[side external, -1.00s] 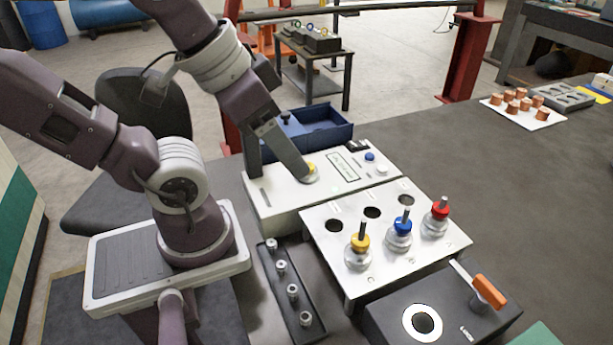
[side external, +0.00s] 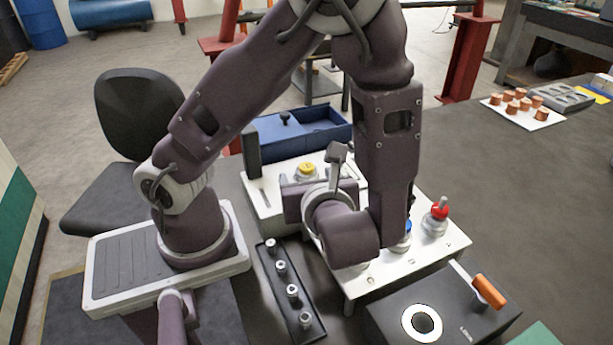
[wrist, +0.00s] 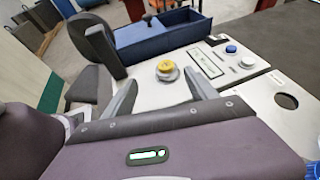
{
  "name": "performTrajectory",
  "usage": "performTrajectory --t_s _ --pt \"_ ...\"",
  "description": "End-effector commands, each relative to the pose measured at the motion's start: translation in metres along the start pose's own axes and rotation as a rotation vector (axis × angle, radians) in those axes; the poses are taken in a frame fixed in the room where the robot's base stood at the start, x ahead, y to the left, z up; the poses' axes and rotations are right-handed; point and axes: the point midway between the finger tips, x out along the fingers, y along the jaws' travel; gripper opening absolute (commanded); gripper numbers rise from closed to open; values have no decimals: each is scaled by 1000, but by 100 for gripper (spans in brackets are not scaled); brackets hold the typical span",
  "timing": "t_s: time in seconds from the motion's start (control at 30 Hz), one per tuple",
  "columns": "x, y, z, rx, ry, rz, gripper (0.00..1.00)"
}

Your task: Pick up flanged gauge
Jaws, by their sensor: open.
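A yellow-topped round piece with a silver flange (wrist: 166,68) sits on the white console; it also shows in the side view (side external: 306,172). On the white stand plate, a red-topped piece (side external: 438,214) with a round metal flange stands upright. I cannot tell which is the flanged gauge. My gripper (wrist: 161,76) is open and empty, its fingers spread to either side of the console's yellow-topped piece in the wrist view, apart from it.
A dark upright post (side external: 252,150) rises from the console's left end. A blue tray (side external: 320,130) lies behind. A black rack (side external: 290,290) with several metal pins and a dark box (side external: 385,318) with an orange handle are in front. The right tabletop is mostly clear.

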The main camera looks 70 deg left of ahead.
Motion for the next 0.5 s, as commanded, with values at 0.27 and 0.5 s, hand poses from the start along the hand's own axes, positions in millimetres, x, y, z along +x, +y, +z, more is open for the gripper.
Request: performTrajectory --t_s 0.27,0.5 --pt "27 -6 -2 41 -25 -23 67" --pt "68 -11 0 39 -24 -22 67"
